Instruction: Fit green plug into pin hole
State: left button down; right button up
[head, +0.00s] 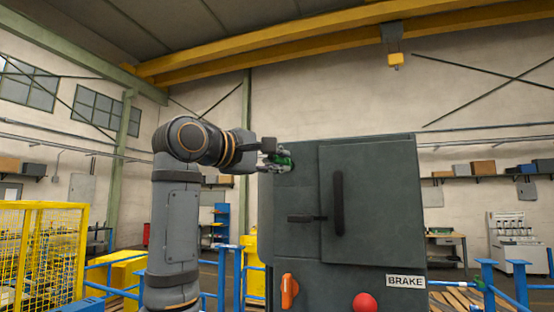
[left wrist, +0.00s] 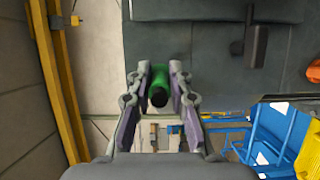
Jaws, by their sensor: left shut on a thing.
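My left gripper (head: 275,159) is at the upper left corner of the dark grey cabinet (head: 367,230) in the head view. It is shut on the green plug (head: 285,162). In the left wrist view the green plug (left wrist: 158,82) lies between the two fingers of the left gripper (left wrist: 158,90), with a dark round end toward the camera. The plug's far end is at the cabinet face, and I cannot tell whether it touches or enters it. The pin hole is hidden. My right gripper is not in view.
A yellow mesh fence (head: 40,250) and blue rails stand around. An overhead yellow crane hangs high above.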

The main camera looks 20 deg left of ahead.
aim_at(285, 163)
pick_arm(q)
jog(key=shift+w, duration=0.55)
jog(key=shift+w+d+p, duration=0.1)
jog(key=shift+w+p, duration=0.35)
jog(key=shift+w, duration=0.6)
jog(key=shift+w, duration=0.95)
jog(key=c, duration=1.1)
grip_release()
jog(key=shift+c, duration=0.2)
jog(key=shift+s, duration=0.2)
jog(key=v, duration=1.1)
jog(key=shift+s, duration=0.3)
